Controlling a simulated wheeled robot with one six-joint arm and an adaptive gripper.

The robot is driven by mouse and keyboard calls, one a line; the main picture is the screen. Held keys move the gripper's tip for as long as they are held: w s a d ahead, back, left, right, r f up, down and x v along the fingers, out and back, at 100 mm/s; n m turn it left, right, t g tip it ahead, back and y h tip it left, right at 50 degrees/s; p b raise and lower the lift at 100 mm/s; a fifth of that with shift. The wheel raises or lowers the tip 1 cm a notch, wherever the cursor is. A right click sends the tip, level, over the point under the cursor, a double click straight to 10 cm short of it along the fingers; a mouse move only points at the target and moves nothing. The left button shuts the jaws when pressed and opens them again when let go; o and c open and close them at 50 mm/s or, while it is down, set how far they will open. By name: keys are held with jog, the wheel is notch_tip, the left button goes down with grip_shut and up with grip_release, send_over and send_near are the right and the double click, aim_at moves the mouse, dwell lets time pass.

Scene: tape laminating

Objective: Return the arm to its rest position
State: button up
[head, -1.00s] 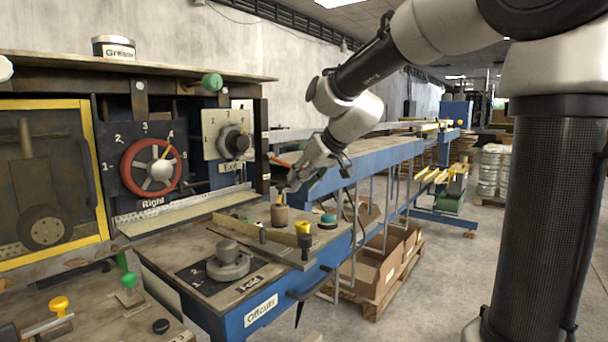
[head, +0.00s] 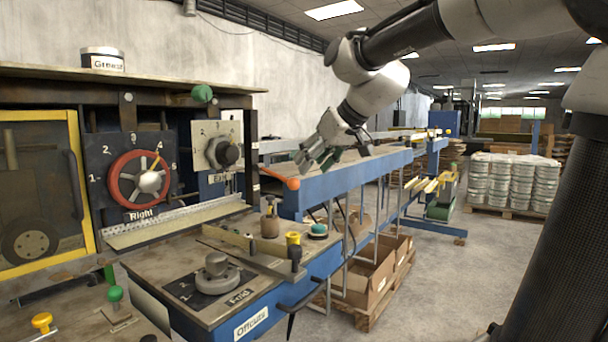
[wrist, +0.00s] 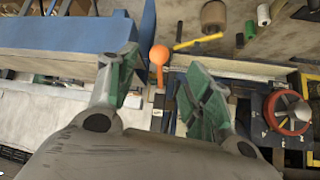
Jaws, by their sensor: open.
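The red handwheel (head: 140,180) is on the machine's left. The blue beam (head: 345,182) lies close under the gripper. Open floor lies to the right.

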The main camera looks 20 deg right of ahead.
jog(key=shift+s+d+r, duration=0.15)
jog(key=shift+s+r, duration=0.25)
jog(key=shift+s, duration=0.05)
jog(key=s+d+f+m+g+h, duration=0.2)
jog(key=s+d+f, duration=0.3)
jog(key=s+f, duration=0.3)
jog(key=s+d+f+m+g+h, duration=0.1)
jog(key=s+d+f, duration=0.3)
jog(key=s+f, duration=0.5)
jog(key=s+g, duration=0.1)
jog(key=s, duration=0.6)
jog(key=shift+d+m+h, duration=0.4)
